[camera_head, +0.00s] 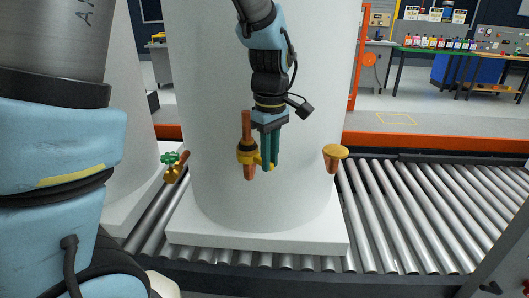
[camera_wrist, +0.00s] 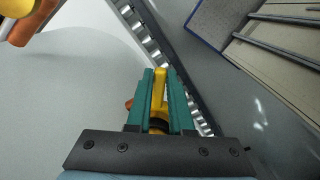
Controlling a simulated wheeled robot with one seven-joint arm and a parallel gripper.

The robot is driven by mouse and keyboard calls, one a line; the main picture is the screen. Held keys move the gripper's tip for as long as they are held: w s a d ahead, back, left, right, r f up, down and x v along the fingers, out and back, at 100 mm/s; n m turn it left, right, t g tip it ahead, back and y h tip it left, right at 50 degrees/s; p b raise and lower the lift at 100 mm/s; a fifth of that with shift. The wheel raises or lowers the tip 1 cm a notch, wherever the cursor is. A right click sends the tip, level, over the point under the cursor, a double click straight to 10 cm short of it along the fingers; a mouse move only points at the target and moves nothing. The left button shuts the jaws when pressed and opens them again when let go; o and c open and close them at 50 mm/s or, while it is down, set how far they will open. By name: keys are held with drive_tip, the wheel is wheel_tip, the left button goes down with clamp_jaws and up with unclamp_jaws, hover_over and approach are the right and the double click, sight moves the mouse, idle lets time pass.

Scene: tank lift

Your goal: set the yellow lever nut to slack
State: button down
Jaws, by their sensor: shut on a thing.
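The yellow lever nut (camera_head: 246,154) sits around an upright copper-coloured pipe (camera_head: 248,122) on the front of the white tank (camera_head: 210,100). My gripper (camera_head: 270,164) points down just right of the pipe, with its teal fingers around the nut's lever. In the wrist view the yellow lever (camera_wrist: 159,88) lies between the two teal fingers (camera_wrist: 161,80), which are shut on it. The nut's body is mostly hidden there behind the fingers and gripper. A bit of copper pipe shows left of the fingers.
A yellow-topped copper fitting (camera_head: 336,153) sticks out at the tank's right. A green-handled valve (camera_head: 170,158) stands at the left. The tank's white base (camera_head: 255,242) rests on a roller conveyor (camera_head: 410,210). The rollers at right are clear.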

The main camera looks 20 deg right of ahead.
drive_tip(key=shift+w+d+n+p, duration=0.55)
drive_tip(key=shift+n+p, duration=0.4)
drive_tip(key=shift+n, duration=0.2)
drive_tip(key=shift+w+d+n+p, duration=0.5)
drive_tip(key=shift+n+p, duration=0.45)
drive_tip(key=shift+n, duration=0.25)
drive_tip(key=shift+w+d+n+p, duration=0.55)
drive_tip(key=shift+n+p, duration=0.4)
drive_tip(key=shift+n, duration=0.2)
drive_tip(key=c, duration=0.8)
unclamp_jaws()
drive_tip(key=shift+r, duration=0.1)
wheel_tip(320, 180, up, 11)
drive_tip(key=b, duration=0.1)
drive_tip(key=shift+f, duration=0.2)
